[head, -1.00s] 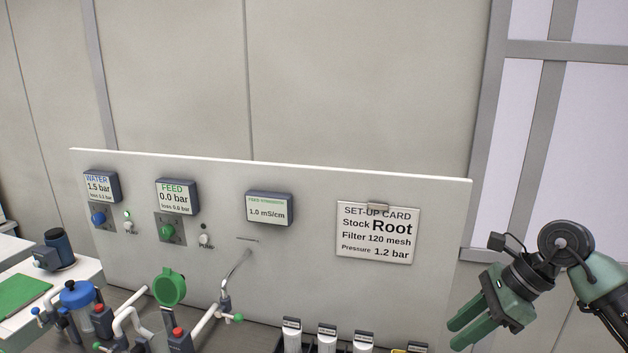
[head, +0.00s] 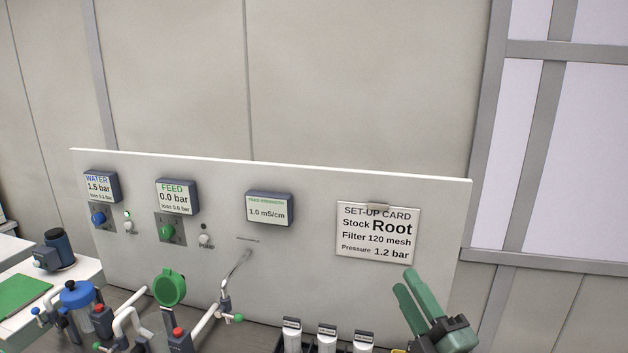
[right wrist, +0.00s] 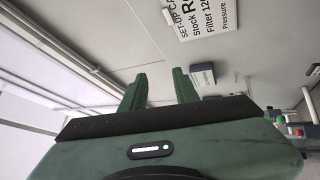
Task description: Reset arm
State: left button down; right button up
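My right gripper (head: 409,287) is at the lower right in the head view, in front of the panel's lower right part. Its two green fingers point up and slightly left, with a gap between them and nothing held. In the right wrist view the same fingers (right wrist: 160,82) stand apart and empty. The set-up card (head: 378,233) hangs on the panel just above the fingers. The card also shows in the right wrist view (right wrist: 202,18). My left gripper is not in view.
The white panel (head: 320,262) carries a water display (head: 101,187), a feed display (head: 177,197) and a conductivity display (head: 269,208). Below are a green-lidded filter (head: 170,288), a blue-lidded housing (head: 77,293), a tap (head: 228,298) and several white cartridges (head: 327,338). The wall above is clear.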

jog(key=s+d+f+m+g+h, duration=0.35)
jog(key=f+m, duration=0.25)
jog(key=f, duration=0.3)
jog(key=s+d+f+m+g+h, duration=0.3)
jog(key=f+m+h, duration=0.25)
jog(key=f, duration=0.25)
jog(key=s+a+f+m+g+y, duration=0.1)
jog(key=s+f+m+g, duration=0.2)
jog(key=s+f+g, duration=0.55)
jog(key=s+a+f+m+g+y, duration=0.15)
jog(key=s+f+m, duration=0.3)
jog(key=s, duration=0.85)
jog(key=s+f+n+g+b, duration=0.1)
jog(key=s+f+b, duration=0.15)
jog(key=f, duration=1.45)
jog(key=s+f+g+b, duration=0.1)
jog(key=f+b, duration=0.2)
jog(key=f, duration=1.4)
jog(key=s+d+f+g+b, duration=0.1)
jog(key=s+f+b, duration=0.3)
jog(key=s+f, duration=1.2)
notch_tip(320, 180, down, 4)
jog(key=shift+d+r+b, duration=0.25)
jog(key=shift+d+b, duration=0.05)
jog(key=shift+d, duration=0.6)
jog(key=shift+g, duration=0.25)
